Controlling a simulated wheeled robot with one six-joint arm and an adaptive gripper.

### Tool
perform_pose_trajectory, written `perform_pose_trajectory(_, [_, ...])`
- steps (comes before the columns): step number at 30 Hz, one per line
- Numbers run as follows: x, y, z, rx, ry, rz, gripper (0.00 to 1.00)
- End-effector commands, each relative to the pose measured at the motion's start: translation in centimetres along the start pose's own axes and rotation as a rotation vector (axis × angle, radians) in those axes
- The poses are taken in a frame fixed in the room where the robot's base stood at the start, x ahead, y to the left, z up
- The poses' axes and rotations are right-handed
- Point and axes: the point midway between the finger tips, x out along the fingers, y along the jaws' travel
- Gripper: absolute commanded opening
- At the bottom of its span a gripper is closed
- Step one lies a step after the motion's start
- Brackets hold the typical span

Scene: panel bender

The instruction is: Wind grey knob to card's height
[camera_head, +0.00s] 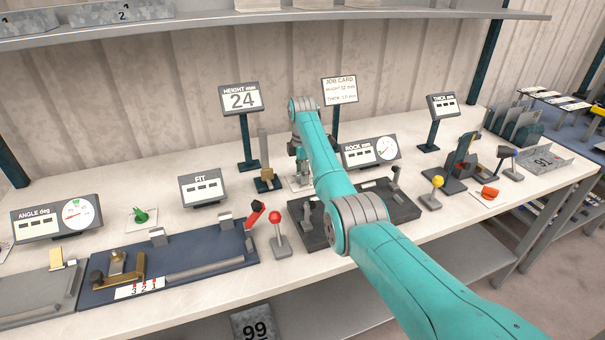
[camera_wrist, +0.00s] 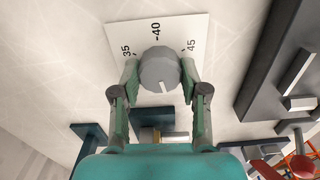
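The grey knob (camera_wrist: 160,70) sits on a white scale plate (camera_wrist: 118,38) marked 35, 40 and 45 in the wrist view. A pale mark on the knob points toward my gripper. My gripper (camera_wrist: 160,76) has one finger on each side of the knob, seemingly touching it. In the head view my gripper (camera_head: 300,165) is over the plate (camera_head: 297,185) and the knob cannot be made out. The height display (camera_head: 241,99) reads 24. The job card (camera_head: 339,90) gives a height ending in 2 mm; its first digit is too small to read surely.
A post with a brass-coloured block (camera_head: 266,178) stands close left of my gripper. The ROCK display (camera_head: 371,152) and a dark fixture (camera_head: 385,205) are close on the right. A red-knobbed lever (camera_head: 277,232) stands in front. A shelf (camera_head: 300,16) runs above the bench.

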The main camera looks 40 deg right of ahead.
Motion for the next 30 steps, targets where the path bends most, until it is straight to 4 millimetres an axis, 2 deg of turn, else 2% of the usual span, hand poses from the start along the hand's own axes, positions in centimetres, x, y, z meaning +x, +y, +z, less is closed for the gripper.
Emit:
perform_pose_trajectory(8, [0.0,0.01,0.0,0.016,0.0,0.0,0.09])
perform_pose_trajectory(14, [0.0,0.01,0.0,0.094,0.0,0.0,0.09])
perform_pose_trajectory(30, [0.0,0.02,0.0,0.564,0.0,0.001,0.09])
